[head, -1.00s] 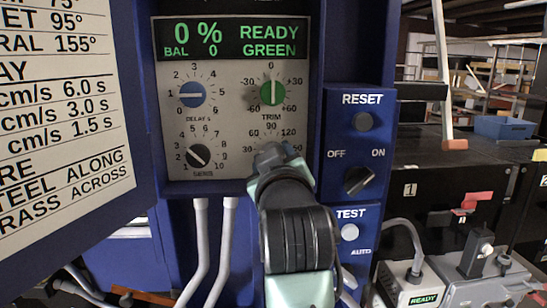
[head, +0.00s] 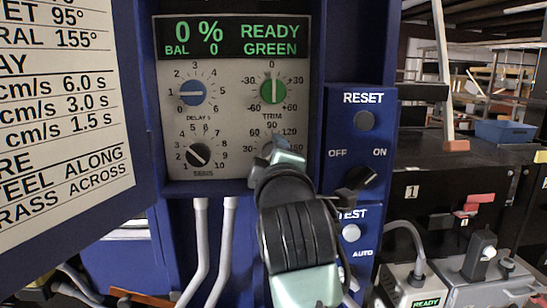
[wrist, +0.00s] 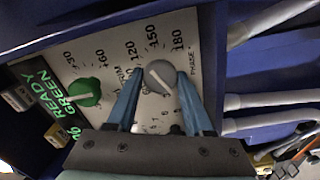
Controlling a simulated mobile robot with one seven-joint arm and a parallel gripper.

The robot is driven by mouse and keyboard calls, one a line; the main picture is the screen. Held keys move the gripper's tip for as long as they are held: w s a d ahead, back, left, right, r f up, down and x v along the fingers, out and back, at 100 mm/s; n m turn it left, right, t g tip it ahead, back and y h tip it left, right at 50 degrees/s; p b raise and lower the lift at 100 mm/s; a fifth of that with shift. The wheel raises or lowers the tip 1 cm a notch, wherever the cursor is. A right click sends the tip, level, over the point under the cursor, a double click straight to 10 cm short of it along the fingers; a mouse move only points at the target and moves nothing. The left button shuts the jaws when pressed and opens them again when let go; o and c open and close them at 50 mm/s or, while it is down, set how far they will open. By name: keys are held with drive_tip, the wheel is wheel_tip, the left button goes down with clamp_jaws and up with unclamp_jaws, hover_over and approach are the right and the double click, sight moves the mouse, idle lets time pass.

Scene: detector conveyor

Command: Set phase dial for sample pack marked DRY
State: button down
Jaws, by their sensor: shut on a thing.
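The grey phase dial (wrist: 160,75) sits on the control panel between my fingertips in the wrist view. Its scale shows 120, 150 and 180 around it, with "PHASE" printed beside it. My gripper (wrist: 157,90) is shut on the dial, one blue finger on each side. In the head view my gripper (head: 280,152) covers most of the dial at the panel's lower right, and scale marks 60, 90, 120 and 150 show around it. I cannot read the pointer's exact angle. A white chart (head: 60,110) at the left lists "ET 95°" and "RAL 155°"; its upper lines are cut off.
The green trim dial (head: 273,90) is just above, the blue delay dial (head: 193,92) upper left and a black dial (head: 198,156) lower left. The display (head: 233,38) reads 0 %, READY, GREEN. A black OFF/ON switch (head: 362,178) is close on the right.

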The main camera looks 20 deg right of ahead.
drive_tip(key=shift+n, duration=0.3)
idle(0.4)
drive_tip(key=shift+c, duration=1.5)
unclamp_jaws()
drive_tip(key=b+v, duration=0.4)
drive_tip(key=v, duration=0.9)
